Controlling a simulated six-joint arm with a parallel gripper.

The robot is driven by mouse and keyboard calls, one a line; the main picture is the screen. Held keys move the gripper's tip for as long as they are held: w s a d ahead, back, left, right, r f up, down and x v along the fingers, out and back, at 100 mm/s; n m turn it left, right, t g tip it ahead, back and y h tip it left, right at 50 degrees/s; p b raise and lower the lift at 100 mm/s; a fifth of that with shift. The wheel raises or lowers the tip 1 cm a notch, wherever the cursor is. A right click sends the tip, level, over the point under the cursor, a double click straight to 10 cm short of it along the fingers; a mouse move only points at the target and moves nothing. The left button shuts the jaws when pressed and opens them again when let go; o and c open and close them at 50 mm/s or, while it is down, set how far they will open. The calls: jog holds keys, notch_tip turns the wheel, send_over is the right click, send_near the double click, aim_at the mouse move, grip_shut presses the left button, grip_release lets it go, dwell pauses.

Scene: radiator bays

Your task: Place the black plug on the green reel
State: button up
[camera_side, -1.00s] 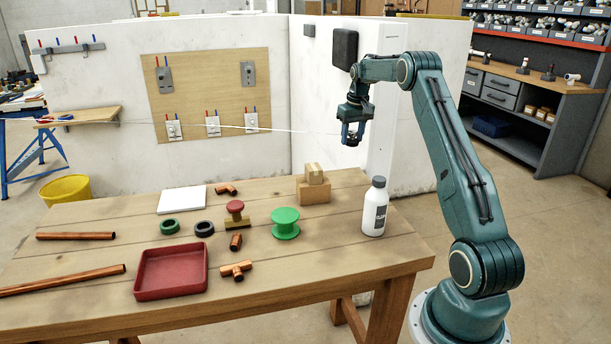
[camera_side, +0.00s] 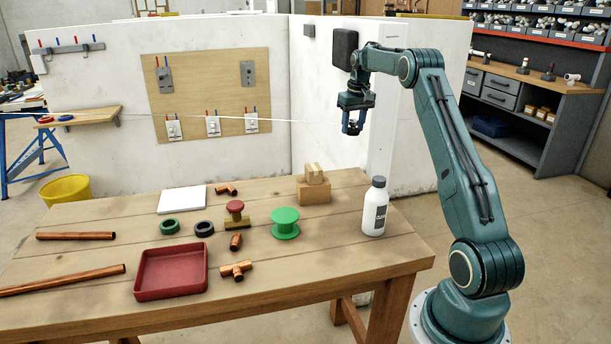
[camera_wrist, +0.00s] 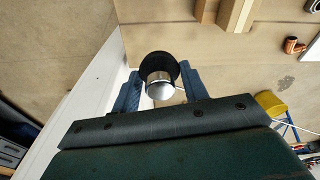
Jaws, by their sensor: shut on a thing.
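The green reel (camera_side: 286,224) stands upright on the wooden table, with its flat top flange bare. My gripper (camera_side: 352,128) is raised well above the table, behind the reel and to its right, near the white wall. In the wrist view my gripper (camera_wrist: 160,88) is shut on the black plug (camera_wrist: 158,65), which shows a round black end and a shiny silver part between the blue fingers. The reel is not in the wrist view.
A white bottle (camera_side: 375,208) and stacked cardboard boxes (camera_side: 314,190) stand right of the reel. A red-topped stamp (camera_side: 236,212), black ring (camera_side: 204,228), copper fittings (camera_side: 236,269) and a red tray (camera_side: 171,272) lie to its left. The space above the reel is clear.

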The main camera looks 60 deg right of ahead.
jog(key=w+a+r, duration=0.2)
jog(key=w+a, duration=0.1)
jog(key=a, duration=0.4)
jog(key=w+a+r, duration=0.1)
jog(key=w+a, duration=0.2)
jog(key=a, duration=0.4)
jog(key=m, duration=0.1)
send_over(285, 213)
jog(key=f, duration=1.2)
jog(key=shift+s+a+f, duration=0.15)
jog(key=shift+a+f, duration=0.1)
jog(key=shift+f, duration=0.1)
jog(key=shift+f, duration=0.1)
jog(key=shift+f, duration=2.05)
jog(key=shift+f, duration=0.15)
jog(key=o, duration=1)
